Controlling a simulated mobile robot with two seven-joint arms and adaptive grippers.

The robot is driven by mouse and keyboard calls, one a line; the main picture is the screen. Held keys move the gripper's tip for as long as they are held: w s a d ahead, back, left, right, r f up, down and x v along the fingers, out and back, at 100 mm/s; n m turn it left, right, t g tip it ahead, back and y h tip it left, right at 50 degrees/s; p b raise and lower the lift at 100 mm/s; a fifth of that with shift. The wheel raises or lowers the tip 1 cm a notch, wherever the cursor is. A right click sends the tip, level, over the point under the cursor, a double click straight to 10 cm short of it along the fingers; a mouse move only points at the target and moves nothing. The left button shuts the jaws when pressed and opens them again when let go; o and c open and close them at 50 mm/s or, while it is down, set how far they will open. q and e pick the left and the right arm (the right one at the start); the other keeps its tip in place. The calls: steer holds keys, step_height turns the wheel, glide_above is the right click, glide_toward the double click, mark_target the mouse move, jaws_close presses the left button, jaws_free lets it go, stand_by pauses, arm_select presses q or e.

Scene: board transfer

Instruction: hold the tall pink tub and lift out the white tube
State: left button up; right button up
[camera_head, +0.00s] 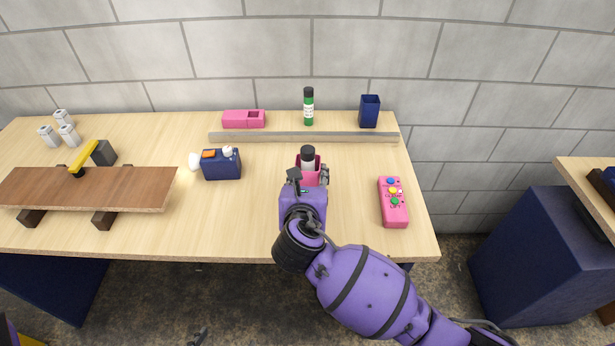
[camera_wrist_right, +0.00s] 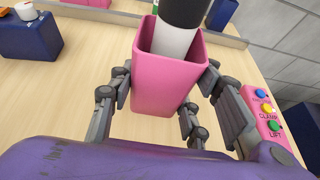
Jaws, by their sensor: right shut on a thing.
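The tall pink tub (camera_head: 312,179) stands on the wooden table, right of its middle; it also fills the middle of the right wrist view (camera_wrist_right: 163,85). The white tube (camera_head: 308,166) with a black cap stands inside the tub; in the right wrist view its white body (camera_wrist_right: 172,43) shows above the tub's floor, and its lower end is hidden. My right gripper (camera_head: 309,173) is shut on the tub, one finger on each side, as the right wrist view shows (camera_wrist_right: 166,82). A small dark part at the bottom edge may be my left gripper (camera_head: 199,338); its jaws are unclear.
A pink button box (camera_head: 393,203) lies to the right, a navy box (camera_head: 222,166) to the left. Behind a low rail (camera_head: 300,137) stand a pink block (camera_head: 243,119), a green bottle (camera_head: 308,108) and a navy cup (camera_head: 369,112). A brown board (camera_head: 100,188) rests on supports far left.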

steer(key=shift+f+b, duration=0.35)
steer(key=shift+f, duration=2.05)
steer(key=o, duration=1.2)
steer(key=c, duration=1)
